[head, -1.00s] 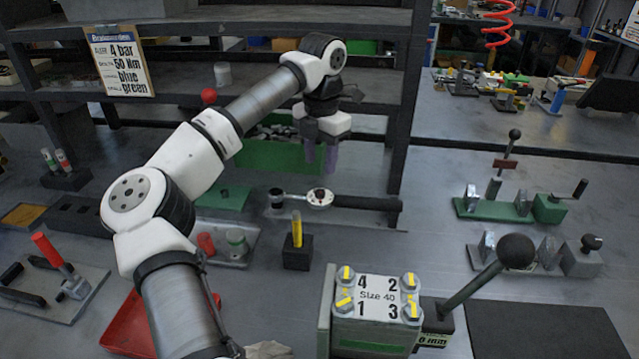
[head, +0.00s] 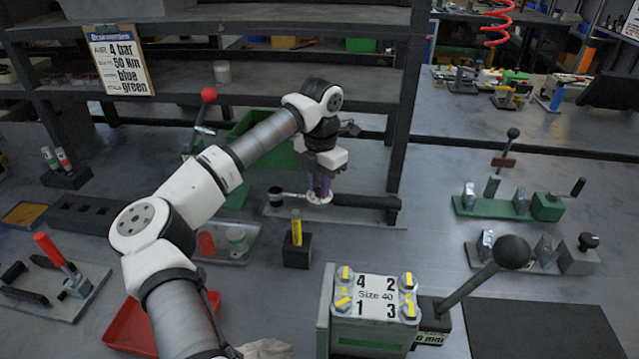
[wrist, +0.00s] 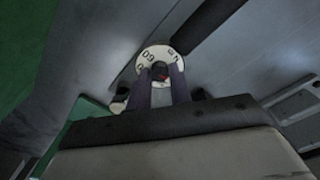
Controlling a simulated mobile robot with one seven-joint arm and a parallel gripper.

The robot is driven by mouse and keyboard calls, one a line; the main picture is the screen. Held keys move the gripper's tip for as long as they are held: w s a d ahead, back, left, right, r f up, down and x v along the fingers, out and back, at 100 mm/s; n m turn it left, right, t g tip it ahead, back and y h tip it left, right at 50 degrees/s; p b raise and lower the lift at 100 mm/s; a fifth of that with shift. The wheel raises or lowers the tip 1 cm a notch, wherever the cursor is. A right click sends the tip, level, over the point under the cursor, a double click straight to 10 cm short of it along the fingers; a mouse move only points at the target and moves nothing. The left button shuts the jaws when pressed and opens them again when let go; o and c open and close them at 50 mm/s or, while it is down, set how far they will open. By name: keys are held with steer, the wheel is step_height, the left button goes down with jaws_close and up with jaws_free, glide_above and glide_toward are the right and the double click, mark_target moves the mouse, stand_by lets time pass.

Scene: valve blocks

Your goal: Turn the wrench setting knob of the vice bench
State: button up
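The torque wrench lies on a flat grey plate (head: 285,218) in the head view, its black handle (head: 365,201) pointing right. Its white round dial (head: 318,198) is partly hidden under my gripper. My gripper (head: 319,190) points down over the dial. In the wrist view the two fingers of my gripper (wrist: 160,75) are apart, one on each side of the knob. Whether they touch it cannot be told.
A black block with a yellow pin (head: 297,250) stands in front of the wrench. A shelf (head: 300,62) with an upright post (head: 405,120) stands behind. A sign (head: 122,62) hangs there.

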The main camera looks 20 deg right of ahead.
jaws_close()
steer(key=shift+m, duration=0.3)
steer(key=m, duration=1)
steer(key=shift+m, duration=0.4)
steer(key=m, duration=0.4)
steer(key=shift+m, duration=0.3)
steer(key=m+p, duration=0.1)
steer(key=m, duration=0.6)
steer(key=shift+w, duration=0.1)
steer(key=m+p, duration=0.1)
steer(key=m, duration=0.5)
steer(key=shift+m, duration=0.3)
